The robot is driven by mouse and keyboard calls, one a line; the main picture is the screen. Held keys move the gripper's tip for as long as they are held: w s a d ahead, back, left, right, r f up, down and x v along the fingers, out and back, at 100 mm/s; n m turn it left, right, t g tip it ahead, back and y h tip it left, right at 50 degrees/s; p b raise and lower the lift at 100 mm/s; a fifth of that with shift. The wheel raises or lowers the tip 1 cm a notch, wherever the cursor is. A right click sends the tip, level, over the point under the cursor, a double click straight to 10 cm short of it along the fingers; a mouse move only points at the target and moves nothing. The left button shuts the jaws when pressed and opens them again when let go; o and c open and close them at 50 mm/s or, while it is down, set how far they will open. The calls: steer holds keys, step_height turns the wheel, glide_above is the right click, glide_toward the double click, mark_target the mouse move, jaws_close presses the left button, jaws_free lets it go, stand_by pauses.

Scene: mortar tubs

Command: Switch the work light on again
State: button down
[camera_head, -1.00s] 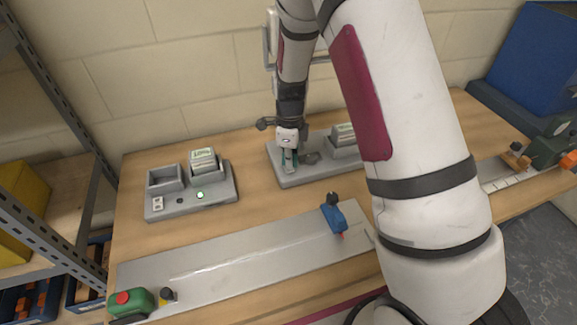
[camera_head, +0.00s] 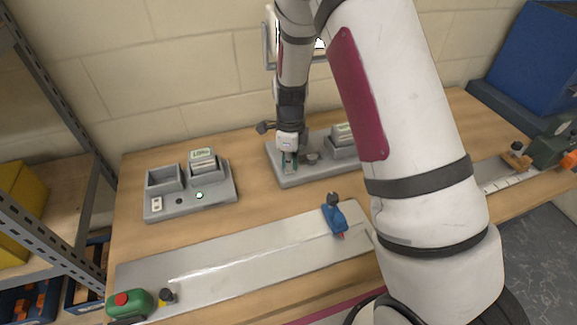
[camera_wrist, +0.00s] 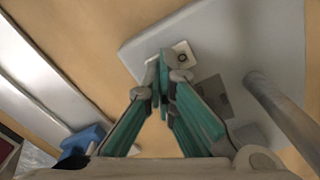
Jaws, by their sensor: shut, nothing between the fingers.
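The work light (camera_head: 321,43) is a framed panel on the back wall, mostly hidden behind my arm; the visible part is bright white. Below it stands a grey base (camera_head: 288,180) with a knob (camera_head: 312,157) and a holder with a labelled block (camera_head: 343,135). My gripper (camera_head: 289,168) is shut and empty, pointing down over the left part of this base. In the wrist view its fingertips (camera_wrist: 163,78) are at a small white switch plate (camera_wrist: 182,54) with a ring mark, partly covering it. I cannot tell whether they touch it.
A long metal rail (camera_head: 240,258) with a blue clamp (camera_head: 335,219) lies in front. A green tool (camera_head: 131,302) sits at front left.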

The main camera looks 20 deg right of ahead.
steer(key=shift+r+p, duration=1)
steer(key=shift+r, duration=2.45)
steer(key=shift+r, duration=0.15)
steer(key=s+r+n+t, duration=0.1)
steer(key=s+r+n, duration=0.25)
steer(key=r, duration=0.35)
steer(key=s+r+n+t+y, duration=0.1)
steer(key=s+r+n, duration=0.25)
steer(key=r, duration=0.25)
steer(key=s+r+n+t, duration=0.1)
steer(key=s+r+n, duration=0.25)
steer(key=r, duration=0.35)
steer(key=s+r+n+t, duration=0.1)
steer(key=s+r+n, duration=0.1)
steer(key=s+n, duration=0.2)
steer(key=s+r+n, duration=0.3)
steer(key=s+n, duration=0.2)
steer(key=s, duration=0.2)
steer(key=s+r+n+t+h, duration=0.1)
steer(key=s+r+n, duration=0.1)
steer(key=s+n, duration=0.2)
steer(key=shift+s+r+t, duration=0.2)
steer(key=shift+s+t, duration=0.1)
steer(key=shift+s, duration=1.05)
